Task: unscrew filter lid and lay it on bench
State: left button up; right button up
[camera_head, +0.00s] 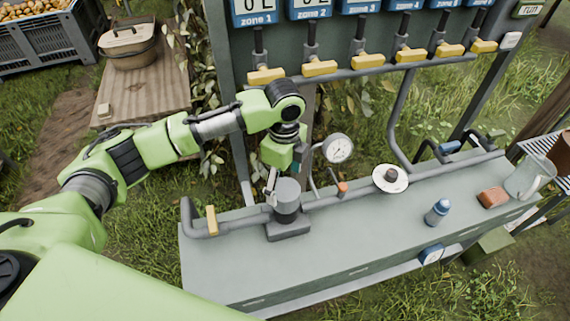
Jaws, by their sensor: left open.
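The filter (286,213) stands upright in the grey pipe on the bench (350,240), on a dark square base. Its grey cylindrical lid (288,188) is on top of it. My left gripper (281,178) is open and points down right at the lid, with one finger at the lid's left side. The other finger is partly hidden, and I cannot tell whether either one touches the lid. My right gripper is not in view.
A pressure gauge (338,149) stands just right of my left gripper. Yellow valve handles (320,68) hang above. The bench front is mostly clear.

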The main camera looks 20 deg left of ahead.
aim_at(285, 189)
pick_arm(q)
notch_tip(285, 189, down, 4)
jog(key=shift+d+r, duration=0.1)
jog(key=shift+r, duration=0.05)
jog(key=shift+f+p, duration=0.3)
jog(key=shift+f, duration=0.15)
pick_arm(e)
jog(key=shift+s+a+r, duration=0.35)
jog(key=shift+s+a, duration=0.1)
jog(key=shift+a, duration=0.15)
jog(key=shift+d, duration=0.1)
